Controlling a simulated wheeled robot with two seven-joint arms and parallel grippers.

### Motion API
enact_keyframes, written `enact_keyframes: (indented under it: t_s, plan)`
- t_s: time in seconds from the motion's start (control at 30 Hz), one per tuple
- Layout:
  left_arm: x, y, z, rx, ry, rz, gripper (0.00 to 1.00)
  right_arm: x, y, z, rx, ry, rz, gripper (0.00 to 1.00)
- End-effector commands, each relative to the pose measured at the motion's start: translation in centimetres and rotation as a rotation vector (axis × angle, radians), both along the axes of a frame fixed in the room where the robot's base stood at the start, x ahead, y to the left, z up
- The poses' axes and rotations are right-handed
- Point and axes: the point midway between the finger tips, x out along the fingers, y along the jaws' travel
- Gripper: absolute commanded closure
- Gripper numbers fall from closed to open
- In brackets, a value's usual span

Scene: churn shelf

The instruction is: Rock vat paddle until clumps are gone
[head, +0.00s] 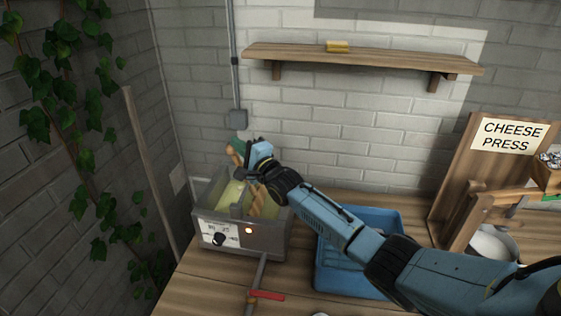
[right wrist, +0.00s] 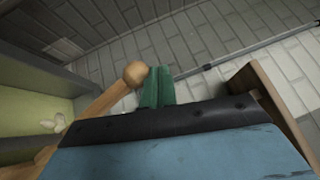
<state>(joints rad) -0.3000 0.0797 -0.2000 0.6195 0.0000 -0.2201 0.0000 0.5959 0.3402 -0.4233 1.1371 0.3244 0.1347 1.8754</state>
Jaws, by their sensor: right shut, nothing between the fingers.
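The grey vat (head: 265,242) stands at the back left of the wooden table, with pale yellow-green liquid (head: 229,196) inside. Its front has a dial and a lit orange lamp. In the right wrist view the vat's liquid (right wrist: 25,110) shows at the left with a pale clump (right wrist: 58,122) in it. The wooden paddle (head: 257,203) rises from the vat; its round knob (right wrist: 135,73) is beside my green fingertips. My right gripper (head: 237,146) is shut and empty over the vat, and it also shows in the right wrist view (right wrist: 158,88). Its arm hides part of the paddle. My left gripper is out of view.
A blue crate (head: 392,220) stands right of the vat, partly behind my right arm. A pipe with a red-handled valve (head: 267,295) is in front of the vat. A wooden cheese press (head: 452,190) stands at the right. A wall shelf (head: 380,63) bears a small yellow block (head: 338,46).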

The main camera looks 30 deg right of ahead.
Motion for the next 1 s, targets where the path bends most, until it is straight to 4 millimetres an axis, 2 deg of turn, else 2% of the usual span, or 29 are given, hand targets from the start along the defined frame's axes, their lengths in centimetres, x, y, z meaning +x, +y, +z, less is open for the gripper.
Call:
enact_keyframes:
  t_s: [0.17, 0.3, 0.4, 0.8, 1.0]
  plan:
    - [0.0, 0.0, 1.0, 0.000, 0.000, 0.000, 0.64, -0.4, -1.1, 0.9, -0.003, 0.000, 0.001, 1.00]
    - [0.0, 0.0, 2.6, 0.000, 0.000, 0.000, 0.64, -1.3, -3.3, 2.5, -0.005, 0.001, 0.000, 1.00]
    - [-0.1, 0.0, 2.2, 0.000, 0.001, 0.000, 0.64, -2.6, -3.1, 2.4, 0.002, 0.001, 0.005, 1.00]
    - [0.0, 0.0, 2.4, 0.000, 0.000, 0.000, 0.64, -7.9, -4.1, 4.6, 0.000, 0.001, 0.003, 1.00]
    - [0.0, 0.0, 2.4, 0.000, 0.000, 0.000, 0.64, -9.7, -4.5, 5.4, -0.001, 0.001, 0.002, 1.00]
